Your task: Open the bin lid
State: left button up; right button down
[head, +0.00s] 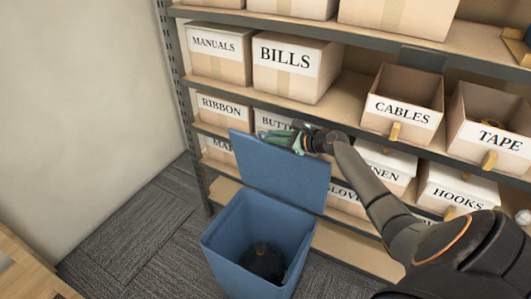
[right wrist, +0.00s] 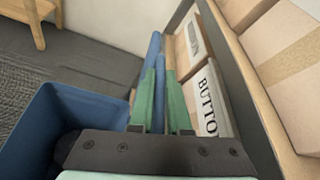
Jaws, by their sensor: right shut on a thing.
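The blue bin (head: 225,250) stands on the carpet in front of the shelves, and its mouth shows uncovered. Its lid (head: 285,175) is raised, standing roughly upright at the back of the bin. In the right wrist view the lid (right wrist: 153,48) is seen nearly edge-on, and the bin (right wrist: 92,108) is to the left. My right gripper (head: 279,138) is at the lid's top edge. Its green fingers (right wrist: 161,95) lie on either side of the lid and are shut on it. My left gripper is not in view.
A shelf rack with labelled boxes stands close behind the lid, including a BUTTO... box (right wrist: 208,105) beside my right fingers. A dark object (head: 262,262) lies inside the bin. Open carpet (head: 125,225) lies left of the bin, with wooden furniture (head: 25,262) at lower left.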

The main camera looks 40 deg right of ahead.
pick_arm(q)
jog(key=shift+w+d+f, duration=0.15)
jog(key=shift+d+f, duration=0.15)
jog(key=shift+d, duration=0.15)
pick_arm(e)
jog(key=shift+w+d+r, duration=0.1)
jog(key=shift+w+d, duration=0.15)
jog(key=shift+d, duration=0.35)
jog(key=shift+w+d+r, duration=0.1)
jog(key=shift+w+d, duration=0.15)
jog(key=shift+d, duration=0.35)
jog(key=shift+w+d, duration=0.25)
jog(key=shift+d, duration=0.35)
jog(key=c, duration=0.9)
grip_release()
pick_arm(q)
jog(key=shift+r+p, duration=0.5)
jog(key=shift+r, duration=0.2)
pick_arm(e)
jog(key=v, duration=1.2)
jog(key=shift+s+r, duration=0.1)
jog(key=shift+s, duration=0.15)
